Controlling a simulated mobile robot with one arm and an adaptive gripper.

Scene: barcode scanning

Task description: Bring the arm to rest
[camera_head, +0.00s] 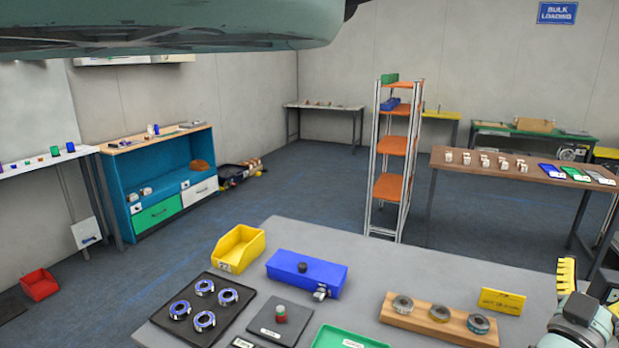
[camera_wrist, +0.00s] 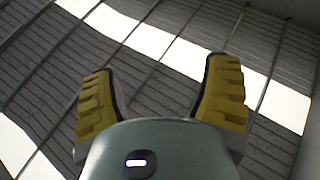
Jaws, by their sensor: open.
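My gripper (camera_wrist: 160,68) shows in the wrist view with its two yellow ribbed fingers spread wide apart. Nothing is between them, and only the ceiling with its bright strips is behind. In the head view my gripper (camera_head: 568,278) is at the right edge, beside the grey table's right side. A yellow finger points upward there, and the rest is partly cut off by the frame. It holds nothing that I can see.
The grey table (camera_head: 375,262) holds a yellow bin (camera_head: 238,249), a blue box (camera_head: 306,275), a black tray (camera_head: 190,327) with blue-and-white rings, a green tray (camera_head: 345,338) and a wooden block (camera_head: 405,318) with round parts. An orange shelf rack (camera_head: 389,187) stands behind.

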